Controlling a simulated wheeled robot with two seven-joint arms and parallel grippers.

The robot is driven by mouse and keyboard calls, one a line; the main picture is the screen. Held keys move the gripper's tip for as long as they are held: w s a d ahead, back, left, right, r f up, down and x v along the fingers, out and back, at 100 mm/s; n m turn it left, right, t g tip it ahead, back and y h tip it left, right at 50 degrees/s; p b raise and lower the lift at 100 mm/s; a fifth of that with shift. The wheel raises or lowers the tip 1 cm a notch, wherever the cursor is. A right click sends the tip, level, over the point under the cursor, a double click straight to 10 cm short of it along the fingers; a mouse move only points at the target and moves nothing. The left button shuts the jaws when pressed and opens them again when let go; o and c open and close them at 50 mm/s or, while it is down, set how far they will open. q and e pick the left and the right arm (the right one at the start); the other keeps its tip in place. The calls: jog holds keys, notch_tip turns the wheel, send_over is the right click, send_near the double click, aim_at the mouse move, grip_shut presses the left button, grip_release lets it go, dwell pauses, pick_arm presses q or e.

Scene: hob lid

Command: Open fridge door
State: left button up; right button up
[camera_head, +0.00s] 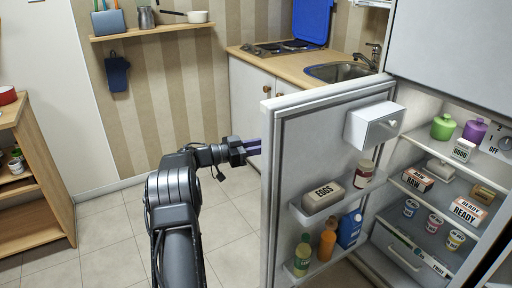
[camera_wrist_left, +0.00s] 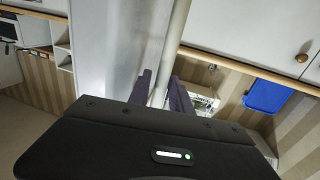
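The fridge door (camera_head: 330,150) stands wide open in the head view, its inner side with shelves facing me. The fridge interior (camera_head: 440,200) is exposed at the right. My left gripper (camera_head: 253,147) is at the outer side of the door, by its free edge. In the left wrist view, the two dark fingers (camera_wrist_left: 162,92) lie close on either side of a pale vertical bar, the door handle (camera_wrist_left: 174,45), and appear shut on it. The door's outer face (camera_wrist_left: 110,50) is left of the bar. The fingertips are partly hidden. My right gripper is not in view.
Door shelves hold an egg box (camera_head: 323,197), bottles (camera_head: 327,243) and a jar (camera_head: 363,174). A counter (camera_head: 283,72) with hob and sink is behind the door. A wooden shelf unit (camera_head: 35,190) stands at the left. The tiled floor (camera_head: 110,240) between is clear.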

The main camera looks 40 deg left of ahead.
pick_arm(q)
jog(key=v, duration=0.7)
jog(key=shift+s, duration=0.15)
jog(key=shift+f, duration=0.15)
dwell(0.3)
